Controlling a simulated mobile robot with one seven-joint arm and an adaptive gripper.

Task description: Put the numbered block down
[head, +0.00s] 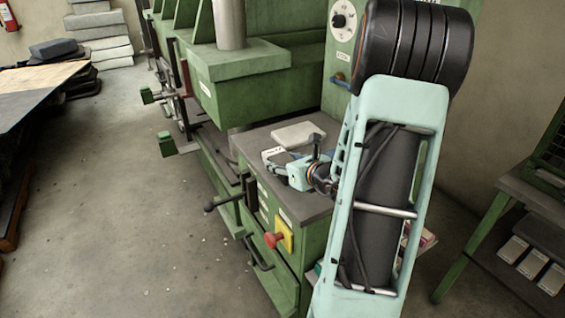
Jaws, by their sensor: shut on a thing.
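My gripper (281,161) is at the end of my mint-coloured arm, low over the grey top of a green machine cabinet (305,204). It is shut on a small whitish block (271,154), taken to be the numbered block. Dark marks show on the block, too small to read. My fingers hide part of it. I cannot tell whether the block touches the grey top or hangs just above it.
A pale flat slab (298,134) lies on the same top, just behind the block. A red knob on a yellow plate (285,238) and dark handles (224,203) stick out of the cabinet front. The green machine body (250,90) rises behind. A green-legged table (510,190) stands at right.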

